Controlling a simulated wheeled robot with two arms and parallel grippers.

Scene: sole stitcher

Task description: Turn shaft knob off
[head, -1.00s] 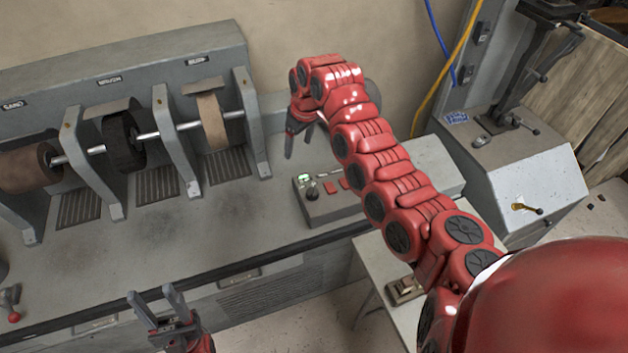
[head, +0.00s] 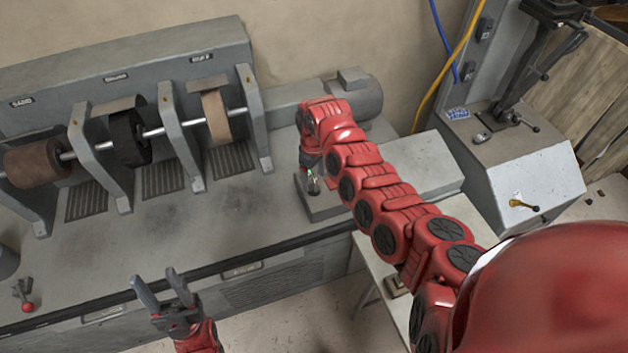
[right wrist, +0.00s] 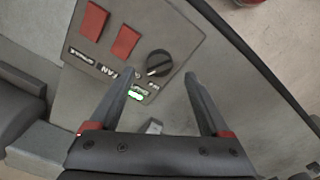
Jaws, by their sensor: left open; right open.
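The shaft knob is a round black knob (right wrist: 159,63) on a grey control box (right wrist: 185,28), just beyond my right fingertips in the right wrist view. A green light (right wrist: 135,95) glows beside it. My left gripper (head: 156,280) is open and empty in front of the bench's front edge.
Two red switches (right wrist: 95,21) (right wrist: 126,41) sit beside the knob on the box. Sanding wheels (head: 128,138) on a shaft stand at the back left of the bench. A small red-knobbed lever (head: 25,301) is at the far left. The bench top between is clear.

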